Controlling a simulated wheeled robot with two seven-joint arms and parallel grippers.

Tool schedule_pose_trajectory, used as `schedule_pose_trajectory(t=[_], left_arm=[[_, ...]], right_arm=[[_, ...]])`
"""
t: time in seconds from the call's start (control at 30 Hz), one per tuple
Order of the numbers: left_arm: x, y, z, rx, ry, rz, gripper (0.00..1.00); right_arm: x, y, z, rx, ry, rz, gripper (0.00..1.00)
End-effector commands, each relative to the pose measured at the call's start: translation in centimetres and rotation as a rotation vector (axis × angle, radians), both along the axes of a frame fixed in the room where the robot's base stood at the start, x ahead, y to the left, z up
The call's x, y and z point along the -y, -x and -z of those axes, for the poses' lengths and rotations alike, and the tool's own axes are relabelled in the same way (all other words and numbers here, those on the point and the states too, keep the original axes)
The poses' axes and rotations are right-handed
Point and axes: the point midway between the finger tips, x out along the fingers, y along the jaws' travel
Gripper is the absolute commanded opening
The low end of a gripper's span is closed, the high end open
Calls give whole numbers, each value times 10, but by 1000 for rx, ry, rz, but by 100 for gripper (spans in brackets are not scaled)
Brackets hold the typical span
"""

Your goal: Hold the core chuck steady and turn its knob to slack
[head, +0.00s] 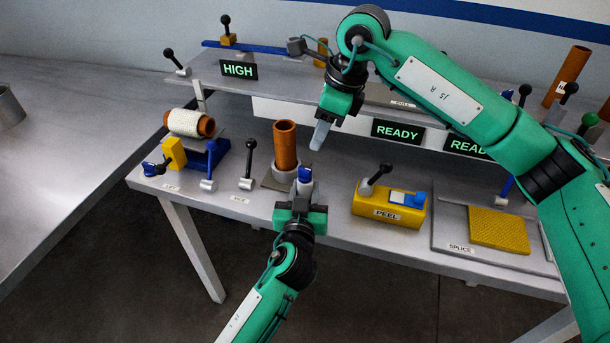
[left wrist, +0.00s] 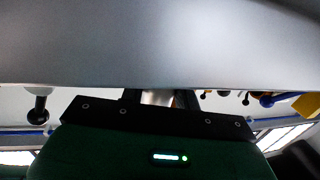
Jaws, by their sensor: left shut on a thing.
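The core chuck appears as a small pale body (head: 304,187) with a blue knob (head: 305,174) on top, at the front edge of the bench in the head view. My left gripper (head: 302,196) is shut on the pale body from the front, below the knob. In the left wrist view a pale piece (left wrist: 158,98) shows between the two dark fingers. My right gripper (head: 322,132) hangs above and a little right of the knob, apart from it, pointing down. Its fingers are seen from the side, so whether they are open or shut is unclear.
A brown tube (head: 286,146) stands on a grey base just behind the chuck. A black-knobbed lever (head: 249,165) is to the left. A yellow PEEL box (head: 390,212) is to the right. A raised shelf with signs (head: 238,70) runs behind. A wrapped roll (head: 186,123) sits at left.

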Motion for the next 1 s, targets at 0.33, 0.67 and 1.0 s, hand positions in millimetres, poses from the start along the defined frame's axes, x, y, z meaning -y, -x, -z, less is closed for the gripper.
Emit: schedule_pose_trajectory(t=[0.33, 0.67, 1.0], left_arm=[[0, 0, 0, 0, 0, 0, 2], [0, 0, 0, 0, 0, 0, 2], [0, 0, 0, 0, 0, 0, 2]], right_arm=[[-28, -4, -16, -70, 204, 170, 34], [-30, -8, -20, -81, 293, 277, 34], [-30, -7, 37, -83, 295, 278, 34]])
